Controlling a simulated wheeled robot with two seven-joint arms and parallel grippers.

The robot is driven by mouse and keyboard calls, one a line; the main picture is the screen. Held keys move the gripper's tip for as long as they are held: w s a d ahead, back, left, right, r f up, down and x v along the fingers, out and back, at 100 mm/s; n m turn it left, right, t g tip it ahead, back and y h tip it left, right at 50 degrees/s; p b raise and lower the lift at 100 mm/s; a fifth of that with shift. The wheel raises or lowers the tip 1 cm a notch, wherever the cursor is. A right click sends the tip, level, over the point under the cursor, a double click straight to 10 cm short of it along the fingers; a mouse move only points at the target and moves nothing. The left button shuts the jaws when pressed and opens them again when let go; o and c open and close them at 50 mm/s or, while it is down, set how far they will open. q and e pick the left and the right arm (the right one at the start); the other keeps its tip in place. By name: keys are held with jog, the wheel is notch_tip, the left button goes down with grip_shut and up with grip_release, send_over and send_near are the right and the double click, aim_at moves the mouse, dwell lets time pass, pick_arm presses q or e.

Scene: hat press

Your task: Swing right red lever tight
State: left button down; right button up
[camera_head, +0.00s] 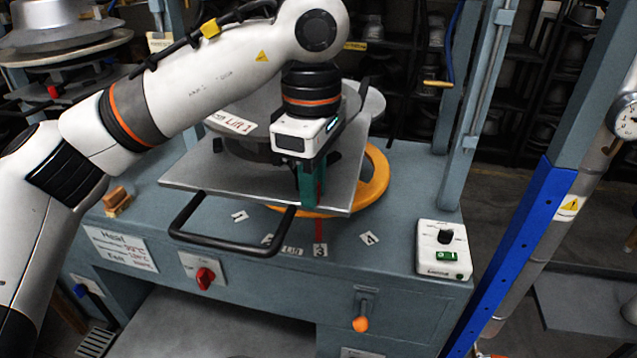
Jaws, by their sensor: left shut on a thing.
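My left gripper (312,186) has teal fingers and points down at the right front part of the metal plate (190,172). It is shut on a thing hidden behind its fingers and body. No red lever shows clearly on the plate, so I cannot tell its angle. My right gripper is not in view.
A black handle (232,246) juts from the plate's front. A yellow ring (377,178) lies under the plate. A white control box (444,250), a red knob (204,278) and an orange-tipped lever (360,323) are on the press. Grey posts (478,100) stand right.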

pick_arm(q)
jog(key=shift+s+a+m, duration=0.1)
jog(key=shift+a+m, duration=0.15)
jog(key=shift+m, duration=0.55)
jog(key=c, duration=1.3)
grip_release()
jog(key=shift+r, duration=0.1)
notch_tip(320, 180, up, 12)
jog(key=shift+f+p, duration=0.1)
jog(key=shift+p, duration=0.25)
